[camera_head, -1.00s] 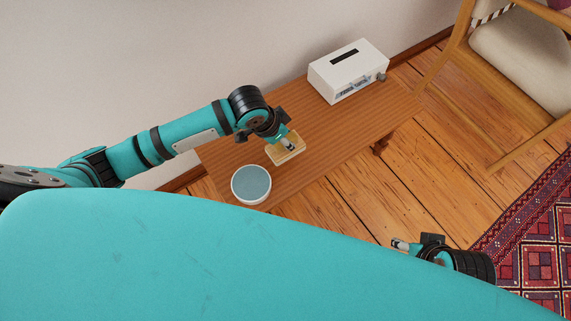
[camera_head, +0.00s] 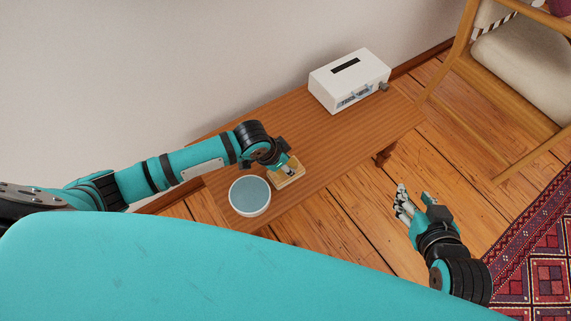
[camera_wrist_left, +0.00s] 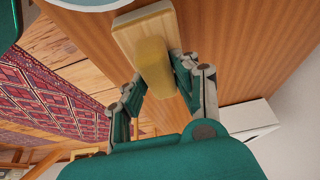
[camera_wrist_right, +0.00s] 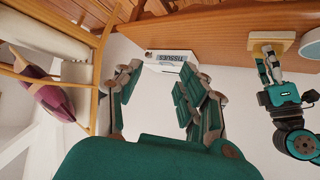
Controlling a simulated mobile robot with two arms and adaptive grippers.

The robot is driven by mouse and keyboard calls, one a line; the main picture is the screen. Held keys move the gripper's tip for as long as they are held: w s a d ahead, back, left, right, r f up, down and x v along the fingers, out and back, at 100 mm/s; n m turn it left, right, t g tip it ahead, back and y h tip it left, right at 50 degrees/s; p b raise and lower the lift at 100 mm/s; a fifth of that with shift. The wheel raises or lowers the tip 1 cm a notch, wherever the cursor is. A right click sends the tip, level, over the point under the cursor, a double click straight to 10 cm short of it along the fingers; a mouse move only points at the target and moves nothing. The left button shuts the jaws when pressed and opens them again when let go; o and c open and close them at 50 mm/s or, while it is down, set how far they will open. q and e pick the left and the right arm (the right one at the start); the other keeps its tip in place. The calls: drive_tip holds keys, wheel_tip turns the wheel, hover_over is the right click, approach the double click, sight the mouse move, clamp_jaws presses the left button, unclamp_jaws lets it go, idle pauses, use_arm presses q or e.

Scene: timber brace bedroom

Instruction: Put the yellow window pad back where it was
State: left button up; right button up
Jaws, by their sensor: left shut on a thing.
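The yellow window pad is a pale wooden block (camera_head: 290,178) with a rounded yellow grip. In the left wrist view the grip (camera_wrist_left: 155,62) stands between the fingers, and the wooden plate (camera_wrist_left: 143,27) lies beyond. My left gripper (camera_head: 287,170) is shut on the pad, over the brown bench beside the round bowl. I cannot tell if the pad touches the bench. It also shows in the right wrist view (camera_wrist_right: 268,47). My right gripper (camera_head: 409,206) is open and empty over the floor, in front of the bench.
The low brown bench (camera_head: 235,150) stands along the wall. A white bowl with a blue-grey inside (camera_head: 250,195) is close left of the pad. A white tissue box (camera_head: 349,80) sits at the bench's far end. A wooden chair (camera_head: 515,75) and a red rug (camera_head: 535,235) are right.

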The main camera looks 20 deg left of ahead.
use_arm(q)
drive_tip(key=o, duration=1)
drive_tip(key=shift+r, duration=0.1)
drive_tip(key=p+v, duration=0.2)
drive_tip(key=v, duration=0.3)
drive_tip(key=shift+s+a+r, duration=0.1)
drive_tip(key=shift+r, duration=0.2)
drive_tip(key=s+d+r+n+p, duration=0.2)
drive_tip(key=s+d+r+p, duration=0.1)
drive_tip(key=s+r, duration=0.5)
drive_tip(key=s+a+n+y, duration=0.1)
drive_tip(key=s+a, duration=0.2)
drive_tip(key=s+a+n, duration=0.1)
drive_tip(key=s+a, duration=0.2)
drive_tip(key=s+a+n+y, duration=0.1)
drive_tip(key=s+a, duration=0.2)
drive_tip(key=shift+s+f+n+y, duration=0.3)
drive_tip(key=shift+s+f, duration=0.05)
use_arm(e)
drive_tip(key=s+d+f+g+h, duration=0.1)
drive_tip(key=s+d+g, duration=0.1)
drive_tip(key=s, duration=0.3)
drive_tip(key=s+d+f+g, duration=0.1)
drive_tip(key=s+f+g, duration=0.1)
drive_tip(key=s+g, duration=0.3)
drive_tip(key=shift+s+d+f+h, duration=0.15)
drive_tip(key=shift+s+d+h, duration=0.25)
drive_tip(key=shift+s, duration=0.3)
